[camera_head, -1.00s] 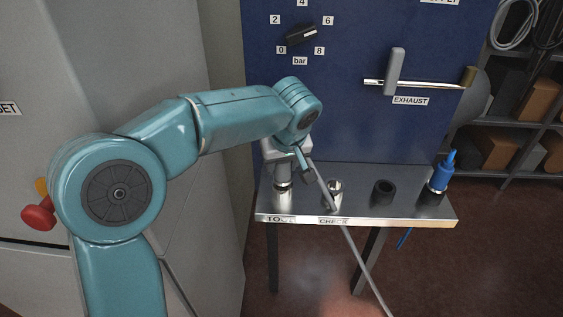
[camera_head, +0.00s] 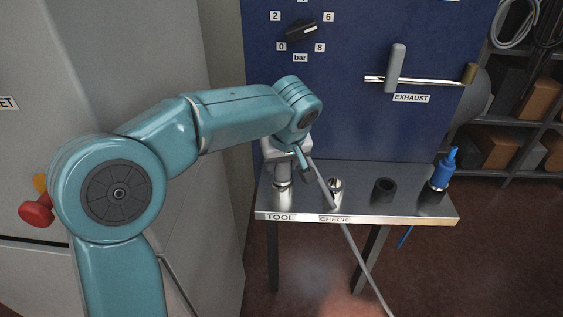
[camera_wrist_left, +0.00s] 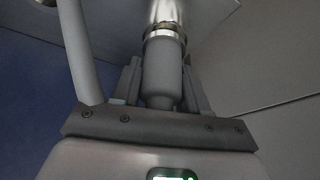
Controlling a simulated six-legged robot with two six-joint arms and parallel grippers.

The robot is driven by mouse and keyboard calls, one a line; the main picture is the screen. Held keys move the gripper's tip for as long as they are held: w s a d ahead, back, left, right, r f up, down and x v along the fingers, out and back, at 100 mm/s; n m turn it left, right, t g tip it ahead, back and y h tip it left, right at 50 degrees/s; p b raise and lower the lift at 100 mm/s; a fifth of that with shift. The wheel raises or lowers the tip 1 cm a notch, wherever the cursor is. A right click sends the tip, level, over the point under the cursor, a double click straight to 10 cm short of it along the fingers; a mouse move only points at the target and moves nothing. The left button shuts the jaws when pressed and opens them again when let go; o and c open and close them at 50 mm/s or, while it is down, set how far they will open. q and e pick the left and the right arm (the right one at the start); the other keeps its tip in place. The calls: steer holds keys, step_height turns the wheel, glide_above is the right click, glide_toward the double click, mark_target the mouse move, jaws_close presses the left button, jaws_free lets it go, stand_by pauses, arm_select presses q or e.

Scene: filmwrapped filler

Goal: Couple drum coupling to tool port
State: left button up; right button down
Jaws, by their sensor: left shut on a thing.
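My left gripper (camera_head: 286,160) is over the left end of the metal shelf, above the TOOL label (camera_head: 280,217). In the left wrist view the gripper (camera_wrist_left: 163,80) is shut on the grey cylindrical drum coupling (camera_wrist_left: 164,68). The shiny metal tool port (camera_wrist_left: 166,14) is in line with the coupling's end, with a brass-coloured ring where they meet. They look touching, but I cannot tell whether they are locked. In the head view the tool port (camera_head: 282,184) shows below the gripper, which hides most of the coupling. My right gripper is out of view.
On the shelf (camera_head: 410,213) a metal CHECK port (camera_head: 336,187), a dark ring-shaped holder (camera_head: 384,190) and a blue coupling (camera_head: 441,175) stand to the right. A grey hose (camera_head: 353,245) crosses the shelf front. The blue panel (camera_head: 350,125) rises behind, with an EXHAUST lever (camera_head: 396,68).

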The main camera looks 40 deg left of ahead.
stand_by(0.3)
arm_select(q)
steer(key=o, duration=1.3)
steer(key=shift+f, duration=0.1)
steer(key=p+v, duration=0.2)
steer(key=v, duration=1.4)
steer(key=shift+d, duration=0.1)
